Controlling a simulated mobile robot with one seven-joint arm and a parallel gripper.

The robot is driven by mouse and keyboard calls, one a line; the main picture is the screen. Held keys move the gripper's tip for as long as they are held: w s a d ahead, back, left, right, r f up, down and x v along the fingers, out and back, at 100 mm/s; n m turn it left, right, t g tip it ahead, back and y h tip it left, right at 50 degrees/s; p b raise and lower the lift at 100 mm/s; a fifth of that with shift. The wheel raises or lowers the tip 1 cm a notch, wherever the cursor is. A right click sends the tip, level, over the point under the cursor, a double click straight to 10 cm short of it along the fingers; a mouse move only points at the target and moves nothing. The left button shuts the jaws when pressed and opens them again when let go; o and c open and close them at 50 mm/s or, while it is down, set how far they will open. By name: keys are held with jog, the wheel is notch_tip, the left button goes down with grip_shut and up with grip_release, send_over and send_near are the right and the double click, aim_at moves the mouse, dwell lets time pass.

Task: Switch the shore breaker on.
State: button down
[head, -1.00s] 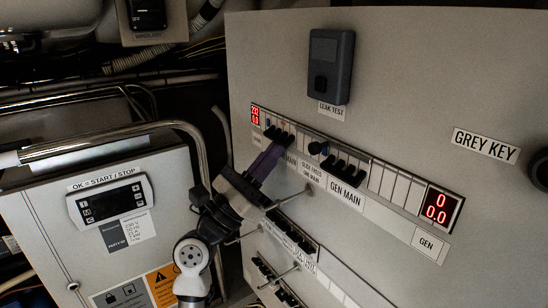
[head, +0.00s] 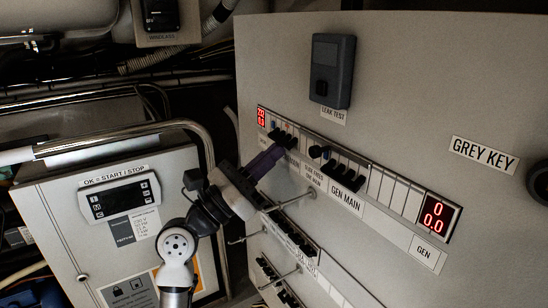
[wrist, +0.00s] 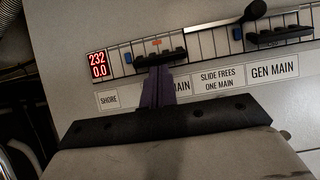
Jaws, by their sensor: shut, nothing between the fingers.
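The shore breaker is a row of black toggles at the left end of the upper strip; its black handle (wrist: 174,57) shows in the wrist view, and the toggles (head: 285,136) show in the head view. A label ending in "MAIN" (wrist: 182,86) below it is partly hidden by my fingers. My gripper (head: 277,150) is shut and empty, with its purple fingers pointing at the toggles. In the wrist view the fingertips (wrist: 158,70) are just below the handle; I cannot tell whether they touch it. The SHORE display (wrist: 97,64) reads 232 and 0.0.
Black GEN MAIN toggles (head: 344,174) are to the right, with a dark slide knob (head: 316,151) between the groups. The GEN display (head: 436,213) reads 0 and 0.0. Thin rods (head: 292,202) jut from the panel below my gripper. A metal rail (head: 190,126) is at left.

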aim_at(276, 141)
jog(key=r+g+y, duration=0.1)
jog(key=a+r+g+y, duration=0.1)
jog(key=y, duration=0.1)
jog(key=s+g+y, duration=0.1)
jog(key=y, duration=0.1)
jog(key=shift+a+r+g+p, duration=0.15)
jog(key=shift+r+g+p, duration=0.15)
jog(key=shift+r+p, duration=0.1)
dwell(0.3)
